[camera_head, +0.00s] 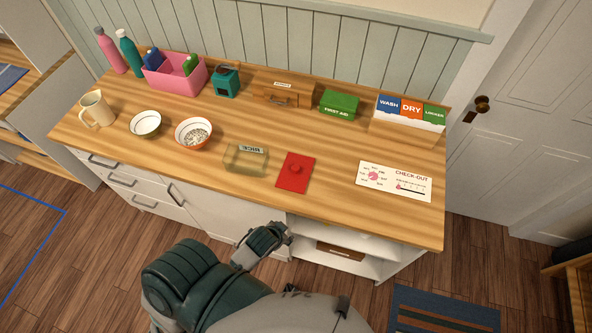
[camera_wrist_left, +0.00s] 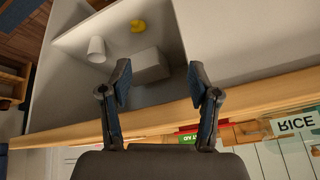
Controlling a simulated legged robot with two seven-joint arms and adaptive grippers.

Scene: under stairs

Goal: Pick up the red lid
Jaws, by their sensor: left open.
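The red lid (camera_head: 294,172) is a flat red rectangle with a round knob in its middle. It lies on the wooden counter, right of the clear rice box (camera_head: 246,159). My left gripper (camera_head: 277,234) is in front of the counter's front edge, apart from the lid. In the left wrist view my left gripper (camera_wrist_left: 158,78) is open, with nothing between its fingers. A red strip, probably the lid (camera_wrist_left: 188,131), shows past the counter edge there, and the rice box (camera_wrist_left: 296,124) is at the right. My right gripper is not in view.
Left of the rice box stand an orange bowl (camera_head: 194,134), a white bowl (camera_head: 146,124) and a jug (camera_head: 97,109). A check-out card (camera_head: 394,181) lies right of the lid. A green first aid box (camera_head: 339,104) is behind. Open shelves (camera_head: 345,245) are below the counter.

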